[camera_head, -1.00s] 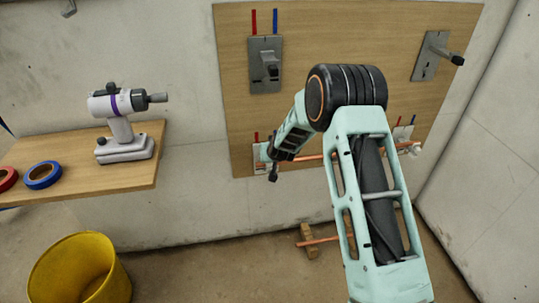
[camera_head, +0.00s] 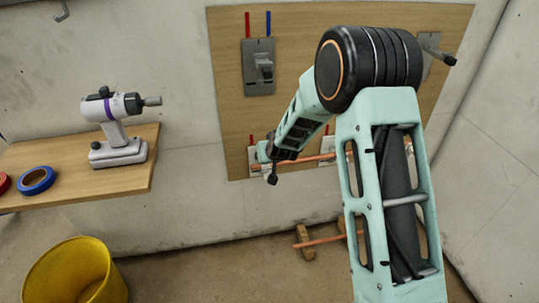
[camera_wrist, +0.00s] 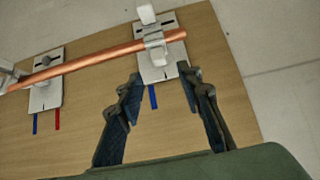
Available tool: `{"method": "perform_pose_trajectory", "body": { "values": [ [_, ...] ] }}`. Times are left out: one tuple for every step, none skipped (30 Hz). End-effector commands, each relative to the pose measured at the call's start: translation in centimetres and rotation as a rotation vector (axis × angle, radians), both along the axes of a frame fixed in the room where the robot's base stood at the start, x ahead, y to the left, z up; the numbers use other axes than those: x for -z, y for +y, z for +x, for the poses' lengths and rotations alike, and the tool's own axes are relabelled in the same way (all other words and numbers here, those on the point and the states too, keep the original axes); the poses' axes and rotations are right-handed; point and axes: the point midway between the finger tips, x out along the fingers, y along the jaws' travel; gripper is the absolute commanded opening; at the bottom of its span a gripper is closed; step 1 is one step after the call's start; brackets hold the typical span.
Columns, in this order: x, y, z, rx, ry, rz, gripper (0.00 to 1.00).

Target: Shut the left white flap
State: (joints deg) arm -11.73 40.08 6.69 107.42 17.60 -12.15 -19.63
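The left white bracket (camera_head: 254,158) is low on the board in the camera_head view, partly covered by my arm. The wrist view appears turned over, so the same bracket (camera_wrist: 158,66) seems to be the right one there. A copper pipe (camera_wrist: 100,56) runs across it, near the pipe's end. Its white flap (camera_wrist: 147,14) seems to stick out past the pipe, not lying over it. My gripper (camera_wrist: 160,78) is open and empty. Its dark fingers are spread on either side of the bracket's marked end, with a blue stripe between them. Whether they touch the board is unclear.
A second white bracket (camera_wrist: 45,92) holds the pipe further along. A grey bracket (camera_head: 259,82) is higher on the board (camera_head: 226,100). A shelf (camera_head: 120,178) with a drill-like tool (camera_head: 118,152) and tape rolls is left. A yellow bucket (camera_head: 75,275) stands on the floor.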

Motion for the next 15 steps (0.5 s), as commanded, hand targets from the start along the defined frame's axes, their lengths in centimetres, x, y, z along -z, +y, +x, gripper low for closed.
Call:
{"method": "perform_pose_trajectory", "body": {
  "values": [
    [-0.7,-0.2,-0.5,0.000,-0.001,0.000,0.33],
    [-1.0,-0.3,-0.8,0.001,-0.001,0.000,0.33],
    [-1.3,-0.4,-1.2,0.001,-0.001,0.000,0.33],
    [-1.6,-0.4,-1.4,0.001,-0.001,0.000,0.33],
    [-1.8,-0.5,-1.6,0.001,-0.001,0.000,0.33],
    [-2.0,-0.6,-1.9,0.001,0.000,-0.001,0.33],
    [-2.2,-0.6,-2.0,0.001,0.000,-0.001,0.33],
    [-2.3,-0.7,-2.1,0.001,-0.001,0.000,0.33],
    [-2.4,-0.7,-2.3,0.001,0.000,-0.001,0.33],
    [-2.5,-0.8,-2.4,0.001,0.001,-0.001,0.33],
    [-2.5,-0.8,-2.5,0.001,0.001,-0.001,0.33],
    [-2.6,-0.8,-2.5,0.001,0.001,-0.001,0.33],
    [-2.6,-0.8,-2.6,0.001,0.001,-0.001,0.33],
    [-2.6,-0.8,-2.6,0.001,0.001,-0.001,0.33],
    [-2.6,-0.8,-2.6,0.001,0.001,-0.001,0.33]
  ]
}}
